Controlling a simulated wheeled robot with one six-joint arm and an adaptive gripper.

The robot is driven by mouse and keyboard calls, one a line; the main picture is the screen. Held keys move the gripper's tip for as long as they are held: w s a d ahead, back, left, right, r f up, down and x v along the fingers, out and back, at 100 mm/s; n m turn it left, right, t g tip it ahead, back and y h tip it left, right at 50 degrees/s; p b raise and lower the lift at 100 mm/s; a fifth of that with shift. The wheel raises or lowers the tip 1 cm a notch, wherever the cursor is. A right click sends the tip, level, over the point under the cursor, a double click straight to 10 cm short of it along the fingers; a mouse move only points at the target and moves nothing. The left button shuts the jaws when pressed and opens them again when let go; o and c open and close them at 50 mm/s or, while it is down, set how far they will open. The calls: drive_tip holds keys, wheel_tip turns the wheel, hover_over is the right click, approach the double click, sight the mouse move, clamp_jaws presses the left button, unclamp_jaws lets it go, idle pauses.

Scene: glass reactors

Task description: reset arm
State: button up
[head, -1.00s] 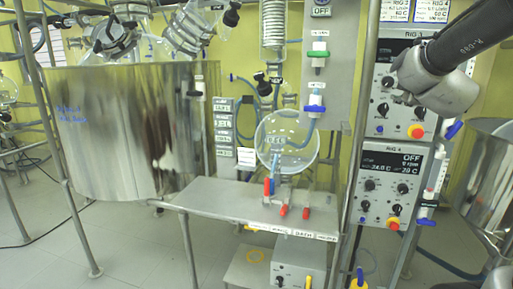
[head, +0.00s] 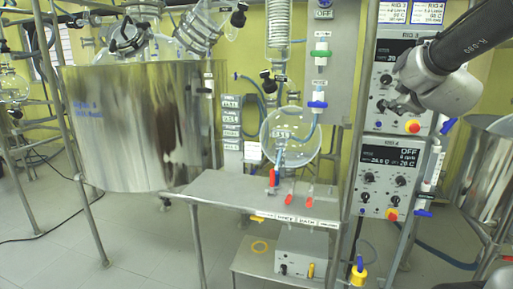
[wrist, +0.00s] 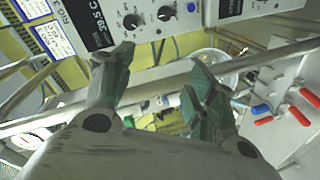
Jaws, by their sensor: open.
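My gripper (head: 390,103) is at the upper right of the head view, at the end of my grey arm, in front of the upper control box (head: 398,72). In the wrist view my gripper (wrist: 162,78) has its two green-padded fingers spread wide apart. Nothing is held between them. The control box (wrist: 150,22) with its knobs shows just beyond the fingertips. Whether the fingers touch anything is not clear.
A lower control box (head: 388,180) reads OFF. A round glass flask (head: 290,137) hangs over a steel bench (head: 240,195) with red valve handles. A large steel vessel (head: 135,125) stands left. A metal post (head: 352,150) rises near my gripper.

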drive_tip(key=s+a+f+m+g+y, duration=0.5)
drive_tip(key=s+f, duration=0.3)
drive_tip(key=f, duration=0.3)
drive_tip(key=s+f+m+g+h, duration=0.2)
drive_tip(key=s+m+g, duration=0.3)
drive_tip(key=s, duration=1.6)
drive_tip(key=shift+s+d+f+g, duration=0.25)
drive_tip(key=shift+d+f+g, duration=0.15)
drive_tip(key=shift+f+g, duration=0.35)
